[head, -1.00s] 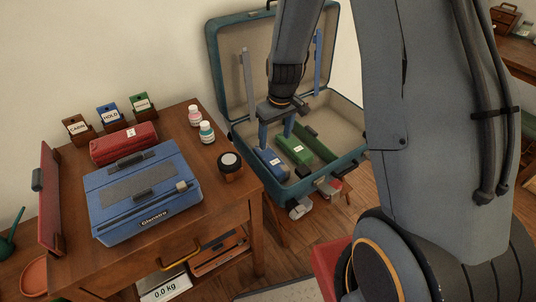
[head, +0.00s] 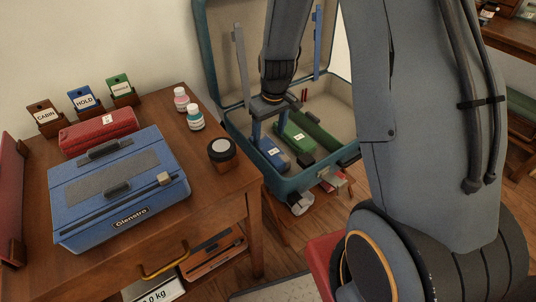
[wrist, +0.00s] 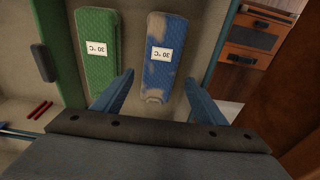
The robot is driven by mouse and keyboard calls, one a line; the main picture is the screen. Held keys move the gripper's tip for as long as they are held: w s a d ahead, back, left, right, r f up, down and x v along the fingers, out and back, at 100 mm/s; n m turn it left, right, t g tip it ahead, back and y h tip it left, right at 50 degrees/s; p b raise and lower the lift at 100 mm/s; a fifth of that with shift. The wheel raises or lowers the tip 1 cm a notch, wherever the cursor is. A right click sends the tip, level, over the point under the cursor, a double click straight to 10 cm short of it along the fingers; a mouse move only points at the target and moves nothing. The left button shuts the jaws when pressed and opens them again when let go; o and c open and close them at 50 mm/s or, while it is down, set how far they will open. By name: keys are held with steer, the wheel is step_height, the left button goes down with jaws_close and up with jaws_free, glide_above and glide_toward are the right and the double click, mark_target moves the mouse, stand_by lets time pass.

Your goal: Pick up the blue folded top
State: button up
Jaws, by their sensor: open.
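The blue folded top (head: 274,158) lies in the open teal suitcase (head: 290,186), beside a green folded top (head: 298,139). In the wrist view the blue top (wrist: 163,70) has a white tag and pale worn patches, and the green top (wrist: 98,65) lies to its left. My gripper (head: 270,130) is over the suitcase, pointing down, its fingers apart and empty. I cannot tell the height gap.
The suitcase lid (head: 228,50) stands open behind. A wooden table (head: 215,205) at left holds a blue case (head: 120,195), bottles and a dark jar (head: 221,155).

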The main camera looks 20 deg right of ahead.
mark_target(269, 146)
steer(key=f, duration=0.7)
steer(key=shift+w+f, duration=0.3)
steer(key=shift+f, duration=0.05)
